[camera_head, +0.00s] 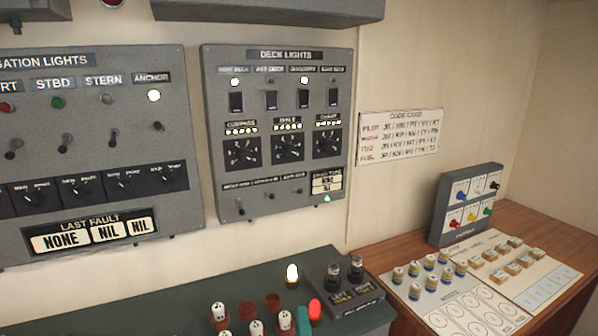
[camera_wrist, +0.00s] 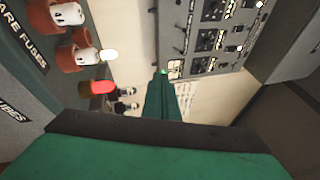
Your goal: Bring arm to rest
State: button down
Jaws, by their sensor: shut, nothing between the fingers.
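My gripper (camera_wrist: 163,98) shows in the wrist view as green fingers that are together, with nothing between them. A wide green and black part of my gripper fills the bottom of that view. In the head view, a small teal piece (camera_head: 302,320) at the bottom edge, beside the red lamp (camera_head: 315,310), looks like the tip of my gripper. The rest of my arm is out of the head view. The gripper's height above the green console (camera_head: 190,306) is hard to tell.
The deck lights panel (camera_head: 277,130) and navigation lights panel (camera_head: 95,150) stand on the wall. Fuses in brown holders (camera_head: 219,318) and a lit white lamp (camera_head: 292,273) rise from the console. A wooden desk (camera_head: 555,245) with cards and a small grey box (camera_head: 466,205) is at right.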

jog(key=s+d+f+n+g+h, duration=0.1)
jog(key=s+f+n+g, duration=0.2)
jog(key=s+f+n, duration=1.1)
jog(key=s+a+f+n+g, duration=0.1)
jog(key=s+f, duration=0.3)
jog(key=s, duration=0.8)
jog(key=s+a+f+n, duration=0.1)
jog(key=s+f+n, duration=0.3)
jog(key=s, duration=0.8)
jog(key=shift+s+f+n+g+h, duration=0.15)
jog(key=shift+f+n+g+h, duration=0.15)
jog(key=shift+g+h, duration=0.1)
